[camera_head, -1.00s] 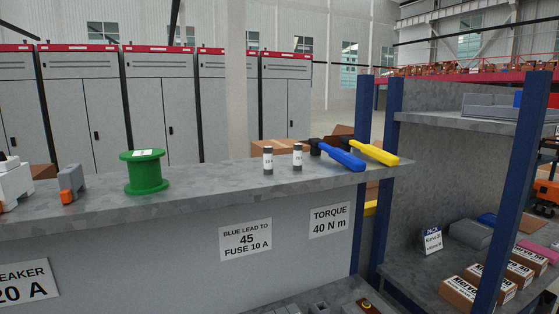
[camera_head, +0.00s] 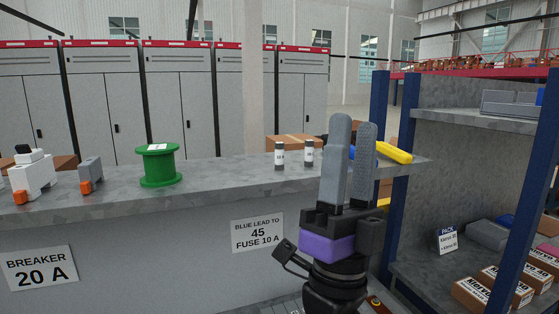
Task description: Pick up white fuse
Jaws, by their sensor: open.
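Two small white fuses with dark ends stand upright on the grey shelf top: the left fuse (camera_head: 280,156) and the right fuse (camera_head: 309,154). Small print on their labels is too small to read. My gripper (camera_head: 352,122) points upward in front of the shelf, to the right of the fuses. Its two grey fingers are apart with nothing seen between them. It hides most of the blue-handled tool and part of the sign below the shelf edge.
A green spool (camera_head: 159,166) and white and grey devices with orange parts (camera_head: 90,174) stand left on the shelf (camera_head: 225,180). A yellow-handled tool (camera_head: 394,153) lies right of my fingers. Blue posts (camera_head: 407,140) and a rack with boxes stand at the right.

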